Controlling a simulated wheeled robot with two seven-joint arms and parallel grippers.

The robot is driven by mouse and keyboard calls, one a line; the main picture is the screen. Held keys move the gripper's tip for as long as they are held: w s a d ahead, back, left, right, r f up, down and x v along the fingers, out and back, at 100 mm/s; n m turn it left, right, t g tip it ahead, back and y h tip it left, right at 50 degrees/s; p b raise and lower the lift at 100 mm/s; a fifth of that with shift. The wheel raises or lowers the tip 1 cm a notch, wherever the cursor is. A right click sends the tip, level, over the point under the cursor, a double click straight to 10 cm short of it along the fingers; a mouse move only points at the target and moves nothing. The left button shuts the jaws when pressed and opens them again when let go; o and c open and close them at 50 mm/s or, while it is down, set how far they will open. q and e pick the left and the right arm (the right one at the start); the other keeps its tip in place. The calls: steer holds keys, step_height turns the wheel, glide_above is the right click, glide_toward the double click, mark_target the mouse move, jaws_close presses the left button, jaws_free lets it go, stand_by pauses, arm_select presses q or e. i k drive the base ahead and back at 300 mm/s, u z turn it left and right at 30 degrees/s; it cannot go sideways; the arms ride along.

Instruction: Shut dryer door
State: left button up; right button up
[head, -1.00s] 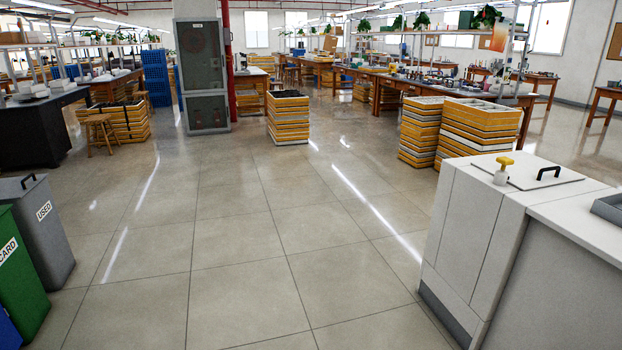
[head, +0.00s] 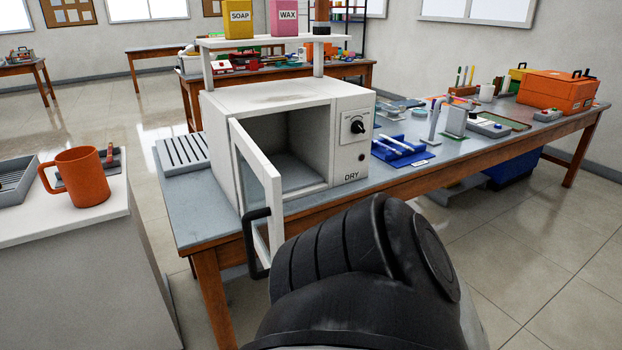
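The dryer (head: 280,92) is a white box with a knob and the label DRY, standing at the near left end of a grey-topped workbench. Its door (head: 251,180) is open, hinged at the left of the opening and swung out toward me past the bench edge. The door has a glass pane in a white frame and a black handle (head: 258,243). The dryer's inside looks empty. A dark rounded link of my own arm fills the lower middle and hides part of the bench front. Neither gripper shows.
The workbench (head: 440,160) runs right with a blue tray (head: 405,151) and an orange toolbox (head: 556,91). A shelf above the dryer holds SOAP (head: 239,17) and WAX (head: 285,17) containers. A white counter (head: 70,222) with an orange mug (head: 82,177) stands left. Floor is clear at lower right.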

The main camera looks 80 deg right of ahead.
mark_target(246, 153)
steer(key=z, duration=2.15)
steer(key=i, duration=1)
steer(key=k, duration=1.65)
steer(key=u, duration=1.8)
steer(key=i, duration=1.4)
steer(key=z, duration=2.2)
